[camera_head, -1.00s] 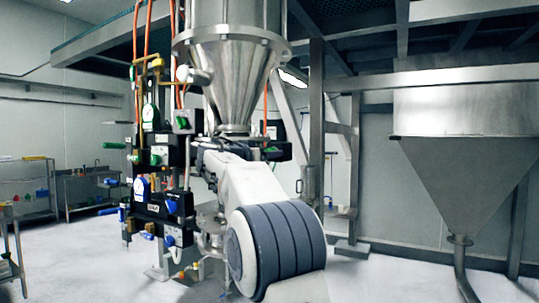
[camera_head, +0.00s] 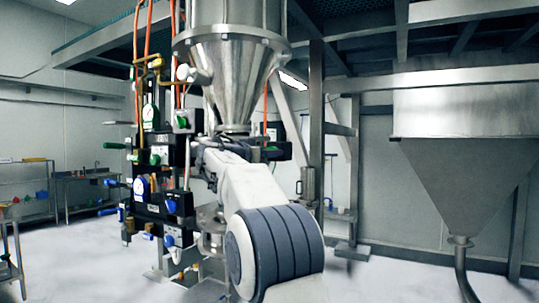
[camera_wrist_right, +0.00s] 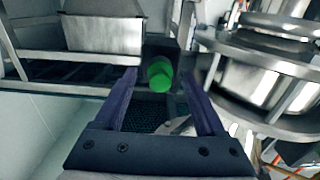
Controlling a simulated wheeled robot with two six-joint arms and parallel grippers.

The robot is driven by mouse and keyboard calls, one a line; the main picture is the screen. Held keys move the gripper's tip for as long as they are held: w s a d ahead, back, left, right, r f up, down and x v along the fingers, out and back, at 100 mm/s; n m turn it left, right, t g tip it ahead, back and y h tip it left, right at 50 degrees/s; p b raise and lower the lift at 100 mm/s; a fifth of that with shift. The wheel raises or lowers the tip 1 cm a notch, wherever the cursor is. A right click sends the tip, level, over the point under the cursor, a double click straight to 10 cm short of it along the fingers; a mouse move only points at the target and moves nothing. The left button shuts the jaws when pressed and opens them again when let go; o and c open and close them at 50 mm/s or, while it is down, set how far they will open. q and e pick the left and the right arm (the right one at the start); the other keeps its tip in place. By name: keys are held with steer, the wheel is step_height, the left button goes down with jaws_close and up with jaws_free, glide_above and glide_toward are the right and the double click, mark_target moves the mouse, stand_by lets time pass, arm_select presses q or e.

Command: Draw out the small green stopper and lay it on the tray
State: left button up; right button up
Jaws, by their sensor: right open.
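The small green stopper (camera_wrist_right: 159,74) shows as a bright green cylinder in the right wrist view. It lies between the tips of my right gripper's two dark fingers (camera_wrist_right: 159,80), with a gap on each side. The gripper is open; I cannot tell how far the stopper sits beyond the tips. In the head view my right arm reaches up to just below the steel cone, and its gripper is mostly hidden there. A green spot (camera_head: 270,149) shows beside it on a dark block; I cannot tell if it is the stopper. My left gripper is not in view. I cannot make out the tray.
The steel cone (camera_head: 228,75) hangs right above my arm. A black valve panel (camera_head: 158,180) with gauges and coloured knobs stands close on the left. A large hopper (camera_head: 462,180) and a steel post (camera_head: 316,120) stand on the right. Flanged metalwork (camera_wrist_right: 265,75) crowds the right finger.

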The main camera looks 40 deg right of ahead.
stand_by(0.3)
jaws_close()
steer(key=shift+a, duration=0.1)
steer(key=shift+b+v, duration=2)
steer(key=shift+v, duration=0.95)
steer(key=shift+s, duration=0.1)
